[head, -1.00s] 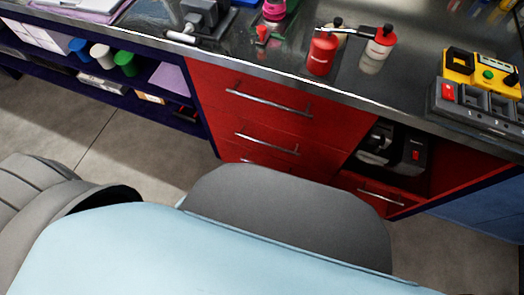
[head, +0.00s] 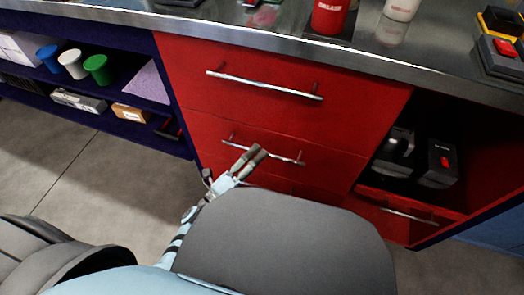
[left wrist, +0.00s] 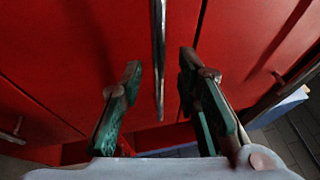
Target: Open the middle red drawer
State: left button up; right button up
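The red drawer unit has a middle drawer (head: 325,170), which is shut, with a thin metal bar handle (head: 285,157). My left gripper (head: 254,154) is in front of this handle in the head view and covers part of it. In the left wrist view my left gripper (left wrist: 160,64) is open, and the handle (left wrist: 159,50) runs upright in the picture between the two fingers. I cannot tell whether the fingertips reach around the bar; they are not closed on it. My right gripper is not in view.
The top drawer handle (head: 262,86) is above, under the bench edge (head: 200,32). A lower drawer is mostly hidden by my body. An open cubby at right holds dark devices (head: 440,165). Shelves at left hold cups (head: 97,68). Floor (head: 95,185) is clear at left.

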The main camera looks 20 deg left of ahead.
pick_arm(q)
jog(key=shift+x, duration=1.25)
grip_shut()
jog(key=shift+f, duration=0.1)
